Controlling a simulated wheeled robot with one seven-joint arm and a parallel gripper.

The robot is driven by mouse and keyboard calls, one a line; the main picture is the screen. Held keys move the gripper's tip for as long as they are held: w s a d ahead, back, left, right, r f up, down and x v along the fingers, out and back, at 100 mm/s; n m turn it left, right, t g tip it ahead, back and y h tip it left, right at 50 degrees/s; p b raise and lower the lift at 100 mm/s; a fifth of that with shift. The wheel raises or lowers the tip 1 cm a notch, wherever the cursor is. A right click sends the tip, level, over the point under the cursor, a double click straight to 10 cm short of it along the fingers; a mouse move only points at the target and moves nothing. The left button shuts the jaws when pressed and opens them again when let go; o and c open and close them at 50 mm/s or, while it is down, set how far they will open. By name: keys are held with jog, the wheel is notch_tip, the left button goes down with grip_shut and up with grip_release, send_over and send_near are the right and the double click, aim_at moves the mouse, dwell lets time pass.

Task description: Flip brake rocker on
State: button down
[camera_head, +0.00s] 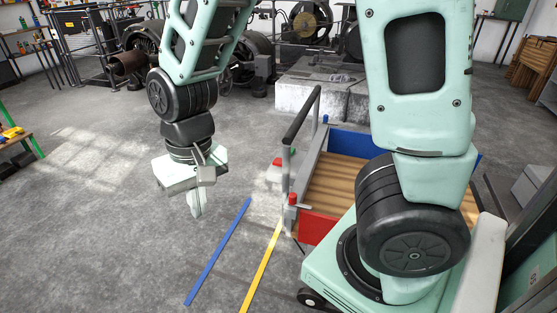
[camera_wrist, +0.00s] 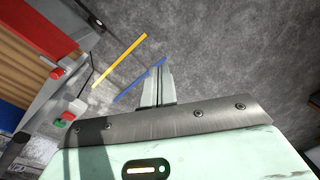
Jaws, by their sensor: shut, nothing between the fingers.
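A cart with a wooden deck (camera_head: 335,190) and a red end panel (camera_head: 317,226) stands right of my gripper. A small red and green part (camera_wrist: 66,118), which may be the brake rocker, sits on the cart's grey frame in the wrist view. A red piece (camera_head: 292,198) shows low on the frame in the head view; which way the rocker is tipped I cannot tell. My gripper (camera_head: 196,212) is shut and empty, pointing down in the air left of the cart, apart from it. Its closed fingers (camera_wrist: 163,70) show in the wrist view.
A dark handrail (camera_head: 301,115) rises from the cart's left side. Blue (camera_head: 218,250) and yellow (camera_head: 262,264) strips lie on the floor in front. Old machines and a concrete block (camera_head: 320,92) stand behind. The floor at left is mostly clear.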

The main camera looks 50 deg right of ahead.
jog(key=w+d+f+m+t+h+b, duration=0.15)
jog(key=w+d+m, duration=0.3)
jog(key=d, duration=0.45)
jog(key=w+d+f+m+h+b, duration=0.1)
jog(key=w+d+f+m+h, duration=0.2)
jog(key=w+d, duration=0.5)
jog(key=d+r+m+t+h+b, duration=0.1)
jog(key=d+r+m+h, duration=0.2)
jog(key=d, duration=1.1)
notch_tip(320, 180, up, 3)
jog(key=shift+w+d+f+m+b, duration=0.15)
jog(key=shift+d+m+b, duration=0.15)
jog(key=shift+m, duration=0.85)
jog(key=b, duration=0.6)
send_over(281, 159)
jog(key=a, duration=0.1)
jog(key=f, duration=1.7)
jog(key=shift+s+a+f, duration=0.1)
jog(key=shift+s+a, duration=0.05)
jog(key=shift+s, duration=0.15)
jog(key=shift+s+a+f, duration=0.1)
jog(key=shift+a+f, duration=0.1)
jog(key=shift+f, duration=0.35)
jog(key=shift+a+f, duration=0.2)
jog(key=shift+f, duration=0.35)
jog(key=shift+a+f, duration=0.15)
jog(key=shift+f, duration=0.45)
